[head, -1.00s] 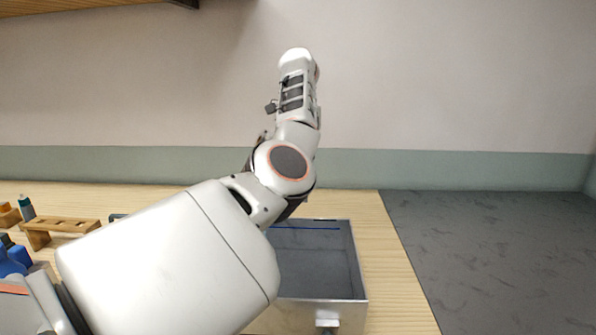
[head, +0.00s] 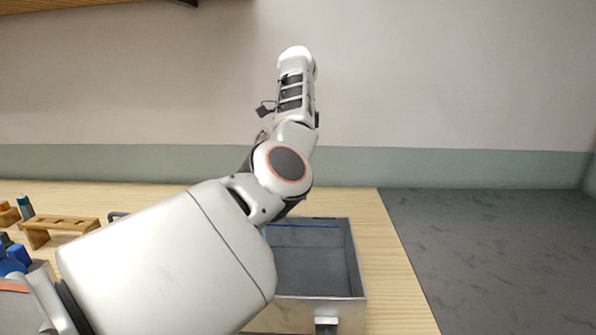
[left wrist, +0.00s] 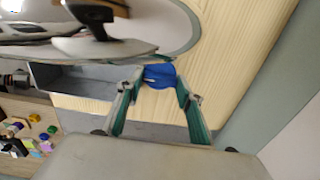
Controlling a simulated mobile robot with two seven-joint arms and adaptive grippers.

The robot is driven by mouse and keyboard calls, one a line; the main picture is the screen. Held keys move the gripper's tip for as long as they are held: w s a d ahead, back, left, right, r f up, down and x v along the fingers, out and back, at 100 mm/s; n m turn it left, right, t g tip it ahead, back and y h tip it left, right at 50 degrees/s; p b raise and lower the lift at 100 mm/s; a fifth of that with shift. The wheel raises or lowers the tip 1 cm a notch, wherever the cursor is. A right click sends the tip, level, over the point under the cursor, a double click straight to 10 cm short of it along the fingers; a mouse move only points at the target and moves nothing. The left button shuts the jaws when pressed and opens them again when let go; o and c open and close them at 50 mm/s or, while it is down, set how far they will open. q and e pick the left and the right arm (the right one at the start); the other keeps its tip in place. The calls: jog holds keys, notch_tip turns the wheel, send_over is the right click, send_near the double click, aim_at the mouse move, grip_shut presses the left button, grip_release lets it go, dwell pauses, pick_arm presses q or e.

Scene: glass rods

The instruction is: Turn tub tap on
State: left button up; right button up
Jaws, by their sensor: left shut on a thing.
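The grey metal tub (head: 358,270) stands on the wooden table, partly covered by my left arm in the head view. It has a blue line on its inner far wall and a small metal fitting (head: 327,324) low on its near side. The tub also shows in the left wrist view (left wrist: 75,80). There, a blue piece (left wrist: 160,74), seemingly the tap's handle, sits between the tips of my left gripper (left wrist: 161,85), which is shut on it. The head view hides this gripper and the blue piece behind my arm. My right gripper is not in view.
A wooden rack (head: 60,225) and blue items (head: 15,258) stand at the table's left. Several small coloured things lie at the left of the left wrist view (left wrist: 40,140). The table (head: 385,270) is clear right of the tub.

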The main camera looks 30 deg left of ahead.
pick_arm(q)
jog(key=shift+n, duration=0.3)
jog(key=o, duration=0.8)
jog(key=shift+r, duration=3.8)
